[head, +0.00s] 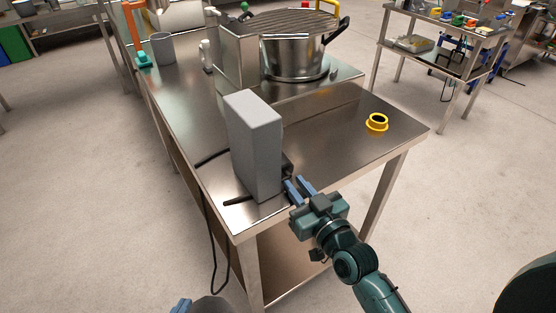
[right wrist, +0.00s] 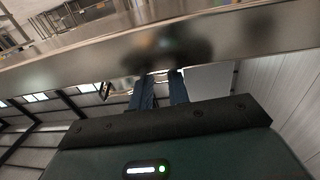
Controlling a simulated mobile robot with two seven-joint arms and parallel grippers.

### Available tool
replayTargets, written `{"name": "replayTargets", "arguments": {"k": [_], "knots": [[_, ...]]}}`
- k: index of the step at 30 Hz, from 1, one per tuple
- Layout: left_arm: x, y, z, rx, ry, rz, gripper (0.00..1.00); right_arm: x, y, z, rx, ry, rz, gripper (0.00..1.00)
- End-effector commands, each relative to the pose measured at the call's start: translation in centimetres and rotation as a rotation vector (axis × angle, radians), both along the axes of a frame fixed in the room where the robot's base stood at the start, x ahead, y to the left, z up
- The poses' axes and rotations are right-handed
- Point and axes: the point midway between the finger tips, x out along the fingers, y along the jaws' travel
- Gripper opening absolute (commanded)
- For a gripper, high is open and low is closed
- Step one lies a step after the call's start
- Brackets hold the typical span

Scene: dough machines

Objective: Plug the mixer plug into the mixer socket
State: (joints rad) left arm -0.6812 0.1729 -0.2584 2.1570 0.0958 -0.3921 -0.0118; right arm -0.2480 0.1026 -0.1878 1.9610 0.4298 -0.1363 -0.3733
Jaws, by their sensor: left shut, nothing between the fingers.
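A tall grey box (head: 254,146) stands upright at the near end of the steel table. A small black part (head: 287,169) shows at its right side, low down; I cannot tell whether it is the mixer plug or the socket. A black cable (head: 211,240) hangs over the table's left edge. My right gripper (head: 297,183) is at the table's near edge, just right of the box's base, its blue fingers apart, close to the black part. The fingers also show in the right wrist view (right wrist: 161,82), under the table edge. My left gripper (head: 180,306) barely shows at the bottom, shut and empty.
The machine with a steel pot (head: 292,57) stands at the back of the table (head: 330,140). A yellow ring (head: 377,122) lies at the right. A grey cup (head: 162,48) is at the far left. The tabletop between box and ring is clear.

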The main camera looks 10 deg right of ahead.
Motion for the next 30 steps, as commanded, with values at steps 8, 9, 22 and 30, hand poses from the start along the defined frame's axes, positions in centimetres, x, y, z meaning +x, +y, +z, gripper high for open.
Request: {"name": "replayTargets", "arguments": {"k": [8, 9, 22, 30], "knots": [[0.1, 0.1, 0.0, 0.003, -0.001, 0.001, 0.00, 2.1, 0.6, 0.0, -0.001, 0.000, 0.000, 0.17], [0.1, 0.1, 0.0, 0.002, -0.002, 0.001, 0.00, 2.1, 0.6, 0.0, -0.001, 0.000, 0.000, 0.17], [0.1, 0.0, 0.1, 0.002, -0.003, 0.000, 0.00, 2.1, 0.5, 0.0, -0.002, -0.001, 0.000, 0.00], [0.1, -0.1, 0.1, 0.001, -0.002, -0.002, 0.00, 2.1, 0.5, 0.1, -0.001, -0.002, -0.001, 0.00]]}}
